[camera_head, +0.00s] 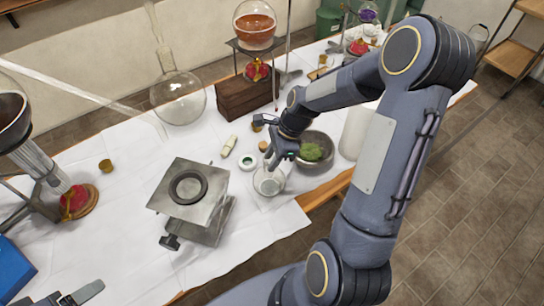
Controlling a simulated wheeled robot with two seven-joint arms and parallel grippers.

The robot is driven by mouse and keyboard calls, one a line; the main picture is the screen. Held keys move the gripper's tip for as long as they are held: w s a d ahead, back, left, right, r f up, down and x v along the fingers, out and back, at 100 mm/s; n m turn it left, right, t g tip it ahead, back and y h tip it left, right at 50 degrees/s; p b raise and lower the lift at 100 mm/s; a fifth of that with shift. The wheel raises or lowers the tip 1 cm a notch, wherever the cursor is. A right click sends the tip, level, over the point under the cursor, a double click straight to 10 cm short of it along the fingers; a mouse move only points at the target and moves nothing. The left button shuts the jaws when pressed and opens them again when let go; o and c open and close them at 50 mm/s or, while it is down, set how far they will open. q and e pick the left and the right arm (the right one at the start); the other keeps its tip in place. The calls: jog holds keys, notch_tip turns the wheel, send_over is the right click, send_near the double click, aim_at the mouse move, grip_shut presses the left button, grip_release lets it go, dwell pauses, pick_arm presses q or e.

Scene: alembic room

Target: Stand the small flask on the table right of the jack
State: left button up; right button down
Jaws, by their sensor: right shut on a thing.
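The small flask (268,184) is clear glass and appears upright, low over or on the white-covered table (275,225), right of the jack. My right gripper (274,161) reaches down from above and is shut on its neck, which the fingers mostly hide. I cannot tell whether the flask's base touches the cloth. The metal jack (203,212) has a dark ring (188,187) on its top plate. At the bottom left edge, a dark and grey part looks like my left gripper (68,299); its jaw opening is unclear.
A bowl with green matter (311,151) stands close right of the flask. A white-rimmed lid (247,162) and a pale bottle (229,146) lie behind it. Cloth in front is clear.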

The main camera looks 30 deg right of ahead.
jog(key=shift+f, duration=0.15)
jog(key=c, duration=1)
grip_release()
jog(key=shift+c, duration=0.2)
